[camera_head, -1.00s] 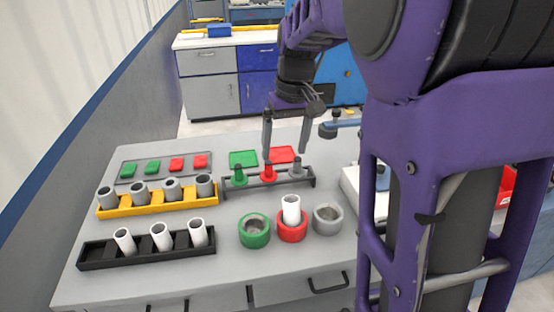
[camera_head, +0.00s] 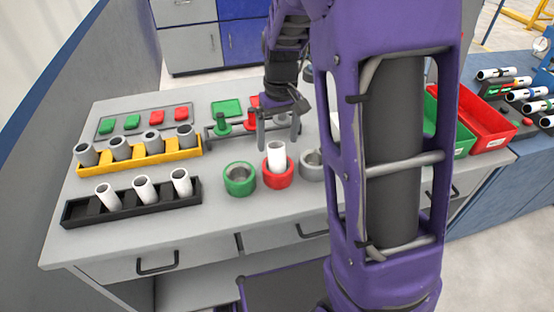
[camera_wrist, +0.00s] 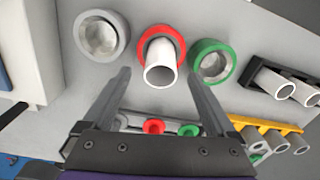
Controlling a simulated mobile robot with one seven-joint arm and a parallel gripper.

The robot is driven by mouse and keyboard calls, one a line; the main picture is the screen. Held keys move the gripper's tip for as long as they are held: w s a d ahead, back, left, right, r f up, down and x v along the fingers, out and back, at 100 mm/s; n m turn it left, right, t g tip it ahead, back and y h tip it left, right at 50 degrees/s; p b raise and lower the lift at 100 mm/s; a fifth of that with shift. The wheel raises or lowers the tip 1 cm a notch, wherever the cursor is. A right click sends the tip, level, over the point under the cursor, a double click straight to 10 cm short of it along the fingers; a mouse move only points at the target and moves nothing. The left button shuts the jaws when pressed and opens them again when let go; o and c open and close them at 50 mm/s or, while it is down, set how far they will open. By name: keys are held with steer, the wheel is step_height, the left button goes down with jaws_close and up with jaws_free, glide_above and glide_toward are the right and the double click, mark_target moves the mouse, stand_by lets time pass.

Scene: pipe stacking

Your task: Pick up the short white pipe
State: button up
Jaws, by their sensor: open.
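One white pipe (camera_head: 276,155) stands upright in the red ring holder (camera_head: 278,176); it also shows in the wrist view (camera_wrist: 161,66), between and beyond my fingertips. Several white pipes, such as one at the right end (camera_head: 181,182), lean in the black rack (camera_head: 130,205) at the front left. My gripper (camera_head: 278,145) is open and empty, just behind and above the red holder in the head view. I cannot tell which white pipe is the short one by length.
A green ring holder (camera_head: 240,180) and a grey ring holder (camera_head: 312,164) flank the red one. A yellow rack (camera_head: 140,161) holds several grey pipes. A rack with green and red pegs (camera_head: 215,138) stands behind. Red and green bins (camera_head: 483,125) are at right.

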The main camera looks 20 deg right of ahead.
mark_target(277, 146)
step_height(277, 146, down, 5)
steer(key=shift+s+a+f+b, duration=0.1)
steer(key=shift+a+f+b, duration=0.05)
steer(key=shift+b, duration=0.35)
jaws_close()
step_height(277, 146, up, 10)
steer(key=shift+r+p, duration=0.1)
steer(key=shift+p, duration=0.85)
